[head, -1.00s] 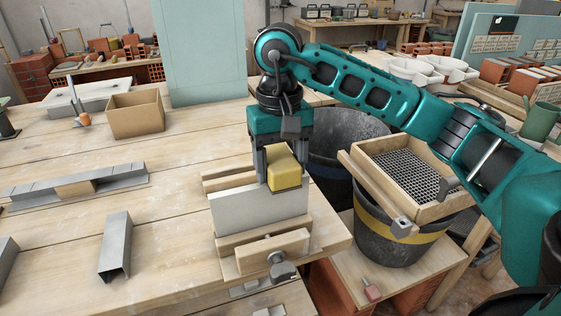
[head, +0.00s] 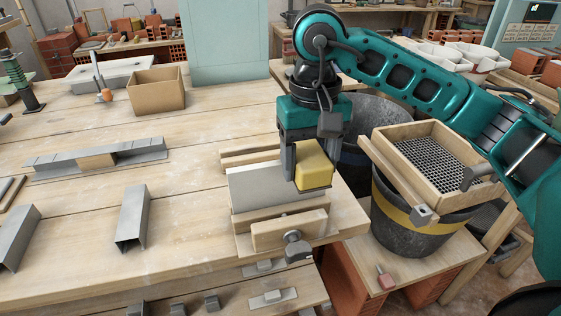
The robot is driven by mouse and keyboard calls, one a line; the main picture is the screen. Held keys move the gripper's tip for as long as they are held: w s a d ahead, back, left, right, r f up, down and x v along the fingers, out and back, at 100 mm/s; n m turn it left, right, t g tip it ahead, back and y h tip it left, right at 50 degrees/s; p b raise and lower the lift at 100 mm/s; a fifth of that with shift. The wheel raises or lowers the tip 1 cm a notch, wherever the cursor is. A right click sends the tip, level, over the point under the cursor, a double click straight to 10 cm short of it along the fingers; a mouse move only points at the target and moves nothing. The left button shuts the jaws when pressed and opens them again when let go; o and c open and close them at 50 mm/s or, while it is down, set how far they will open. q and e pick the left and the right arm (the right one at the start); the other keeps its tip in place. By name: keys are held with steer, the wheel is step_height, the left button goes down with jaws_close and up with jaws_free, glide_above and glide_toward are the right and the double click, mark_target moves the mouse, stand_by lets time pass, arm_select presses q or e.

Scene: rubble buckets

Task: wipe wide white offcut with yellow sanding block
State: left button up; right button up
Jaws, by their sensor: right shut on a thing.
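The wide white offcut (head: 262,188) stands upright on edge in a wooden clamp (head: 285,230) at the table's right front corner. My right gripper (head: 308,168) is shut on the yellow sanding block (head: 314,165). The block is at the right end of the offcut, in front of part of its upper edge. I cannot tell whether block and offcut touch. My left gripper is not in view.
A cardboard box (head: 157,90) and grey metal channels (head: 133,217) stand on the wooden table (head: 75,218). Right of the table, a sieve in a wooden frame (head: 430,165) rests on a dark bucket (head: 415,235).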

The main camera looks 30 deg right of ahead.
mark_target(302, 143)
steer(key=shift+s+f, duration=0.2)
steer(key=shift+s+a+r, duration=0.1)
steer(key=shift+s+a, duration=0.05)
steer(key=shift+s, duration=0.45)
steer(key=shift+s+a+r, duration=0.1)
steer(key=shift+s+a, duration=0.05)
steer(key=shift+s, duration=0.45)
steer(key=shift+w+d+f+b, duration=0.1)
steer(key=shift+w+d+b, duration=0.15)
steer(key=shift+w, duration=0.7)
steer(key=shift+w+d+b, duration=0.15)
steer(key=shift+w+b, duration=0.15)
steer(key=shift+w, duration=0.6)
steer(key=shift+w+d, duration=0.1)
steer(key=shift+w, duration=0.35)
steer(key=shift+w+d, duration=0.2)
steer(key=shift+w, duration=0.4)
steer(key=shift+w+d, duration=0.15)
steer(key=shift+w, duration=0.45)
steer(key=shift+r, duration=0.2)
